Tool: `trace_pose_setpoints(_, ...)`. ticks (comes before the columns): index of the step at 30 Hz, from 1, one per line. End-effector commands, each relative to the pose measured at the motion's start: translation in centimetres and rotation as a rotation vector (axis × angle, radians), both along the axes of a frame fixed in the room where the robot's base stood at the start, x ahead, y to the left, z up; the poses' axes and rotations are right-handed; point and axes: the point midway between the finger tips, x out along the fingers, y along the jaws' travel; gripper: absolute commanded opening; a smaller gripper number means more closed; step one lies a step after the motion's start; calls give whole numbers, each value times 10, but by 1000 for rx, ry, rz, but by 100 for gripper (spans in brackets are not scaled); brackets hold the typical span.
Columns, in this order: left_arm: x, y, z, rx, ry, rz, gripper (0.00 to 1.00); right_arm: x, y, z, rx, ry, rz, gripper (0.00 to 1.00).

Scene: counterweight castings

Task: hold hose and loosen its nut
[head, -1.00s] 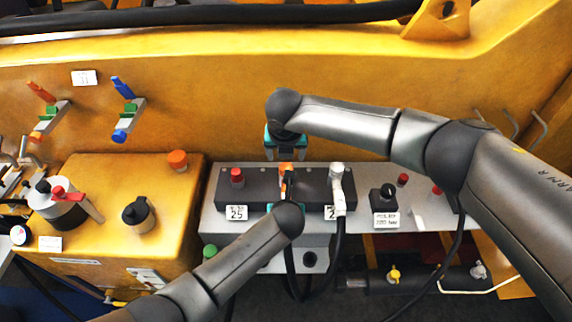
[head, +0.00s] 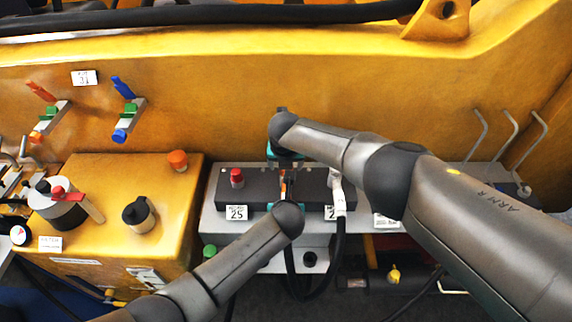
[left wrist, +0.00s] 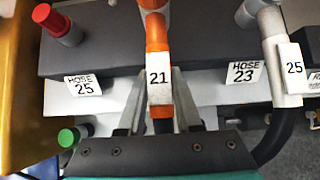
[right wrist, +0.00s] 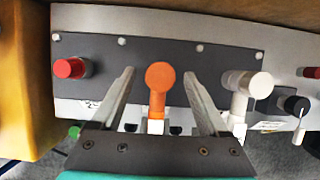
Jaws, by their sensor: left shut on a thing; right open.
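The orange hose end, tagged 21, shows in the left wrist view (left wrist: 156,32), its black hose running down toward me. My left gripper (left wrist: 158,108) is shut on this hose just below the tag; its jaws are largely hidden by my wrist in the head view. The orange nut (right wrist: 160,76) sits on the dark manifold block at the top of that hose. My right gripper (right wrist: 160,88) is open, with one finger on each side of the nut and gaps on both sides. In the head view my right gripper (head: 285,160) hangs just behind the hose end.
The dark manifold (right wrist: 110,50) also carries a red cap (right wrist: 70,68) at left and a white hose end (right wrist: 258,84), tagged 25, close at right. Plates read HOSE 25 (left wrist: 83,85) and HOSE 23 (left wrist: 243,71). A black knob (right wrist: 297,105) stands further right.

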Motion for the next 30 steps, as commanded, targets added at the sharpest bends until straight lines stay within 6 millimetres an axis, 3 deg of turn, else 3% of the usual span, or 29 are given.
trace_pose_setpoints(17,0,0,0,1,0,1,0,1,-1,-6,-1,1,0,77)
trace_pose_setpoints(30,0,0,0,0,0,0,0,1,-1,-6,-1,0,0,27)
